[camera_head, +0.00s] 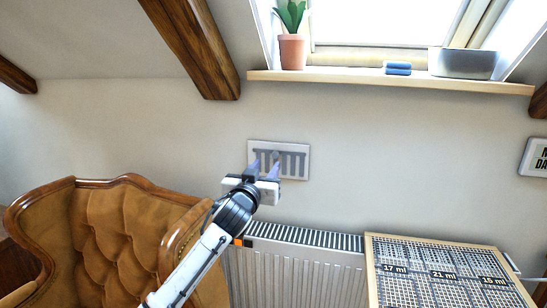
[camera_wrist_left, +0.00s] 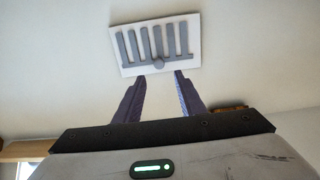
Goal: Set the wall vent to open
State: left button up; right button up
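The wall vent (camera_head: 295,163) is a light plate with dark grey vertical slots, fixed on the wall above the radiator. In the left wrist view the vent (camera_wrist_left: 125,45) shows a small round grey knob (camera_wrist_left: 158,64) at its lower middle edge. My left gripper (camera_head: 264,170) is in front of the vent's left part in the head view. In the left wrist view its two fingers (camera_wrist_left: 158,88) stand apart with nothing between them, pointing at the vent near the knob. I cannot tell whether the fingertips touch the wall. My right gripper is not in view.
A brown tufted armchair (camera_head: 125,225) stands at the left. A white radiator (camera_head: 295,270) is below the vent, with a gridded board (camera_head: 440,262) to its right. A window shelf (camera_head: 390,80) above holds a potted plant (camera_head: 292,45), a blue item (camera_head: 397,68) and a grey container (camera_head: 465,63).

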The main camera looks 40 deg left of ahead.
aim_at(275, 155)
pick_arm(q)
jog(key=x, duration=0.8)
jog(key=shift+w+a+f, duration=0.1)
jog(key=shift+w+a, duration=0.05)
jog(key=shift+w, duration=0.2)
grip_shut()
